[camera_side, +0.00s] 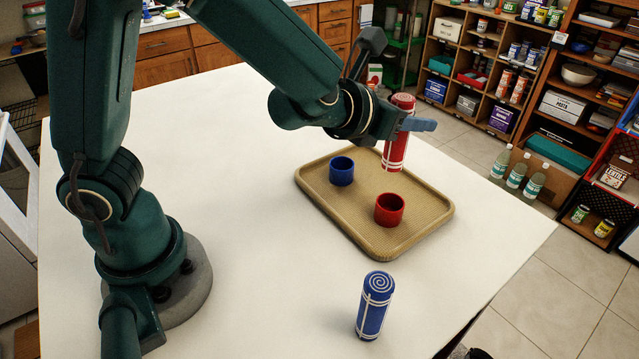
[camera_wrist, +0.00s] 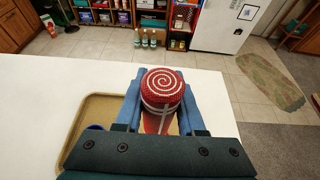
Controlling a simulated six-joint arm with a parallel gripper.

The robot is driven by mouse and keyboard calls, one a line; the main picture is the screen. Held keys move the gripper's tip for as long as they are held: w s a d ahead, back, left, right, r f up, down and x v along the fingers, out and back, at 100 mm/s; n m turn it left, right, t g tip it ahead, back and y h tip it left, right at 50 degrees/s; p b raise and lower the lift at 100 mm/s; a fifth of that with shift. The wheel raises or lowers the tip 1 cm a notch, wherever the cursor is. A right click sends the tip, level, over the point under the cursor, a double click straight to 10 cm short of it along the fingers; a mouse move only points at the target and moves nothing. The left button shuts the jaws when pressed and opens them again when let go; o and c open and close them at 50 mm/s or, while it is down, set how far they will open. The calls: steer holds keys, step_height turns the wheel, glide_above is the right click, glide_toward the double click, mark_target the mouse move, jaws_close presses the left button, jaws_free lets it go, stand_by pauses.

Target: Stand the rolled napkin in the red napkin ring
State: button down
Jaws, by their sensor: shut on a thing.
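My gripper (camera_side: 408,126) is shut on the red rolled napkin (camera_side: 396,151), a red roll with white bands and a spiral top, held upright. In the side view it hangs over the far right part of the tan tray (camera_side: 322,206). The wrist view shows the red napkin (camera_wrist: 161,88) between the two blue fingers (camera_wrist: 161,103). The red napkin ring (camera_side: 389,211) stands on the tray, nearer the side camera than the napkin and apart from it. A blue ring (camera_side: 342,171) stands on the tray to its left. I cannot tell the napkin's exact height above the tray.
A blue rolled napkin (camera_side: 374,305) stands upright on the white table (camera_side: 260,290), in front of the tray. The table is clear around it. Shelves (camera_side: 500,60) and several bottles (camera_side: 516,172) stand beyond the table's far edge.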

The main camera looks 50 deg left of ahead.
mark_target(400, 170)
steer(key=shift+d+f, duration=0.25)
steer(key=shift+f, duration=1.2)
steer(key=shift+d+f, duration=0.2)
steer(key=shift+f, duration=1.25)
steer(key=shift+d+f, duration=0.25)
steer(key=shift+f, duration=1.2)
steer(key=shift+f, duration=0.6)
steer(key=shift+c, duration=2.2)
jaws_free()
step_height(400, 170, up, 9)
